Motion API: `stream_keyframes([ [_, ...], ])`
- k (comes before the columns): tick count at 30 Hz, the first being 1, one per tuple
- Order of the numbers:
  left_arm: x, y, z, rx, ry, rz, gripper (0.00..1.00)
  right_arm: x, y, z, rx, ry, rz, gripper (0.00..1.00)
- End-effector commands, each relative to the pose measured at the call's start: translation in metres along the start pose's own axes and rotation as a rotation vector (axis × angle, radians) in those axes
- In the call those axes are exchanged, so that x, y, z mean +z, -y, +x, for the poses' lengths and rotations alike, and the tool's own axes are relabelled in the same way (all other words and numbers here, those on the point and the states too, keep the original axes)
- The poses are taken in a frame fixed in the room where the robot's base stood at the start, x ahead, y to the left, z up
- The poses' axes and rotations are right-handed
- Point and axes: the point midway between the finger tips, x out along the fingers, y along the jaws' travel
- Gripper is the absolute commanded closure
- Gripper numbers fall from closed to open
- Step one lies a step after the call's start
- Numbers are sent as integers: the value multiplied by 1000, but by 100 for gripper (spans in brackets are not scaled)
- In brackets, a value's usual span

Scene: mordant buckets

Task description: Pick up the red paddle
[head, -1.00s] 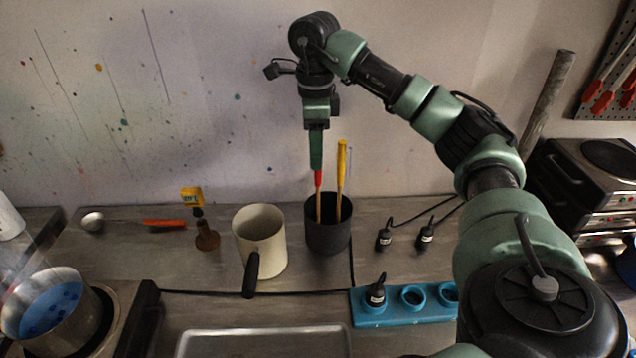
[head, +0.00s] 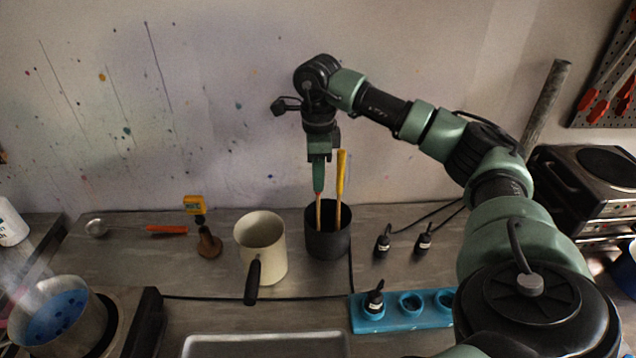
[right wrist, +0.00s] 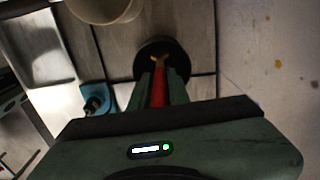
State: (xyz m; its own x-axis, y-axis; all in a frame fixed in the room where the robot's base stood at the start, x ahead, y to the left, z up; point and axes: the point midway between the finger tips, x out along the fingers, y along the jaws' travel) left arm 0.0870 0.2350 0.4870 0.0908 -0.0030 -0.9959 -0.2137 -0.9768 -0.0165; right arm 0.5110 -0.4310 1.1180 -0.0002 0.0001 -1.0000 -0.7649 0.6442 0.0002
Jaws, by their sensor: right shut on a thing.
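The red paddle stands in a black pot (head: 328,246); in the head view only its pale wooden shaft (head: 318,212) shows below my gripper. My right gripper (head: 319,188) points down over the pot, shut on the top of the paddle. In the right wrist view the paddle's red handle (right wrist: 158,92) lies between the fingers (right wrist: 160,86), with the dark pot (right wrist: 178,52) beyond. The paddle's lower end is hidden inside the pot. A yellow-handled paddle (head: 341,176) stands in the same pot, just right of my gripper. My left gripper is not in view.
A cream pot (head: 262,235) with a dark handle stands close left of the black pot. A pan of blue liquid (head: 60,318) is at far left. A metal tray (head: 265,338) lies in front.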

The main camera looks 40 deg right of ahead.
Motion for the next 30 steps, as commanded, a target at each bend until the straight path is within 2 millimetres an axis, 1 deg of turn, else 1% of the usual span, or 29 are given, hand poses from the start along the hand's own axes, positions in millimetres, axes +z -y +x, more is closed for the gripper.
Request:
stream_keyframes([
  [5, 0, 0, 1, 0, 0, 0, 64, 0, 0, -2, -1, 1, 0, 100],
  [8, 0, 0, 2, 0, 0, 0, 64, 1, 0, -6, -2, 2, 0, 100],
  [11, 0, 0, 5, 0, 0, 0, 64, 1, 1, -16, -3, 3, 0, 100],
  [14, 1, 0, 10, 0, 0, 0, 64, 1, 1, -34, -4, 6, 0, 100],
  [17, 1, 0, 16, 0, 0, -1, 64, 2, 1, -60, -5, 8, -1, 100],
  [18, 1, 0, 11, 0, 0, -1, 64, 2, 1, -78, -7, 7, 0, 100],
  [20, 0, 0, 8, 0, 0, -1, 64, 1, 1, -98, -7, 6, 1, 100],
  [21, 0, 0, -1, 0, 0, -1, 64, 0, 1, -111, -7, 3, 1, 100],
  [27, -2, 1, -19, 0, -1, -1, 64, 0, 1, -157, -5, 3, 1, 100],
  [30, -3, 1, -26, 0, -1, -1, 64, 0, 1, -175, -4, 2, 1, 100],
])
